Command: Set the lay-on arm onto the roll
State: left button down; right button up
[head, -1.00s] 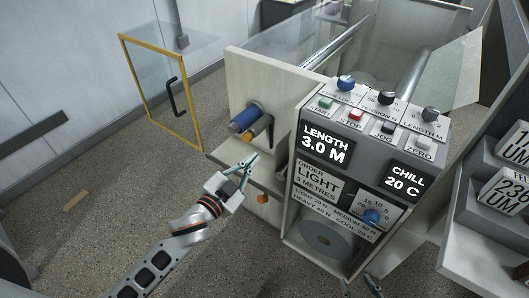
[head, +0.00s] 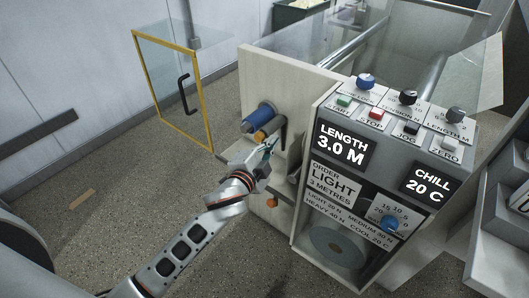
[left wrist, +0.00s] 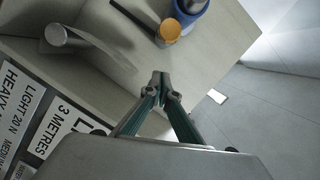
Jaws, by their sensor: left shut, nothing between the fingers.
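A blue roll (head: 258,116) sticks out from the pale side panel, and in the left wrist view its edge shows at the top (left wrist: 192,8). Just below it is an orange-ended cylinder (left wrist: 168,31), seen also in the head view (head: 261,135). A dark bar (left wrist: 135,14) runs beside the orange end; it looks like the lay-on arm, but I cannot tell for sure. I cannot tell whether it touches the roll. My left gripper (left wrist: 160,80) is shut and empty, apart from these parts in the wrist view. My right gripper is out of view.
The control console (head: 375,150) stands right of the gripper, reading 3.0 M and 20 C. A silver cylinder (left wrist: 56,35) with a curved plate is left in the wrist view. A yellow-framed glass door (head: 170,90) stands at the back left.

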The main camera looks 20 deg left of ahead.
aim_at(270, 128)
pick_arm(q)
jog(key=a+f, duration=0.1)
jog(key=w+a+f, duration=0.1)
jog(key=a, duration=0.1)
jog(key=shift+w+a, duration=0.15)
jog(key=shift+a, duration=0.05)
